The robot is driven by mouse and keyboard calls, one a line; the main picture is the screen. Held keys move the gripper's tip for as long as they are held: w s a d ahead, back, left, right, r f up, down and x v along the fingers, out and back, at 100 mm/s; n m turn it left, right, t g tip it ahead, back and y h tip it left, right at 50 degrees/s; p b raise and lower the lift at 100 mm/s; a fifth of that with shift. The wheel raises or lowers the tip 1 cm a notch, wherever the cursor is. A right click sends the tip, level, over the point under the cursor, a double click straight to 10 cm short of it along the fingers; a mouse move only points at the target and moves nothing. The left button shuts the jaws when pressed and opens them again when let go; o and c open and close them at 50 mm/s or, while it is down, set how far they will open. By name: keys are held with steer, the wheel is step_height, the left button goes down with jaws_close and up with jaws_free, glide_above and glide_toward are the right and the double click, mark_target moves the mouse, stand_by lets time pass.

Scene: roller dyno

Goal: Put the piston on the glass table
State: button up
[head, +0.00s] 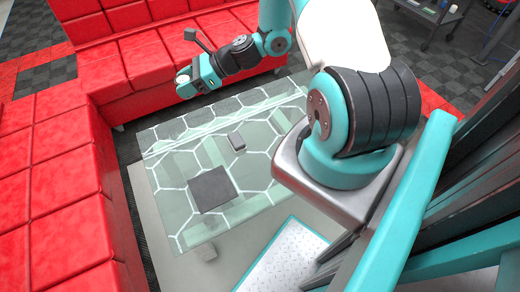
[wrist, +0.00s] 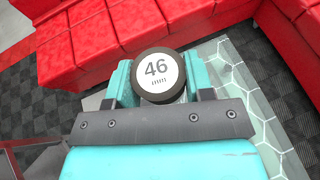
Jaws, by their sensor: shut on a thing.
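My gripper (head: 192,82) is shut on the piston (wrist: 158,74), a short round thing with a dark rim and a white face marked 46. In the wrist view it sits between both teal fingers. In the head view the piston (head: 184,78) is small at the gripper's tip. The glass table (head: 165,149) is a low greenish clear top with white hexagon lines. In the head view my gripper appears beyond its far edge, near the red sofa. The table also shows at the right of the wrist view (wrist: 264,125).
The tabletop's far left part and near right part are bare. A red sofa (head: 150,62) wraps around the left and back. A dark cart (head: 428,20) stands at the back right.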

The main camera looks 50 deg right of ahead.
mark_target(209, 160)
steer(key=w+d+f+m+t+h+b, duration=0.1)
steer(key=w+f+b, duration=0.1)
steer(key=f+b, duration=0.9)
steer(key=w+d+f+m+t+h+b, duration=0.1)
steer(key=f+b, duration=1)
steer(key=b, duration=1.4)
steer(key=shift+w+d+m, duration=0.15)
steer(key=shift+w+m, duration=0.25)
steer(key=shift+w, duration=0.45)
steer(key=shift+f, duration=0.15)
step_height(209, 160, down, 20)
steer(key=b, duration=1.1)
steer(key=shift+b, duration=0.35)
steer(key=o, duration=1)
steer(key=shift+c, duration=0.2)
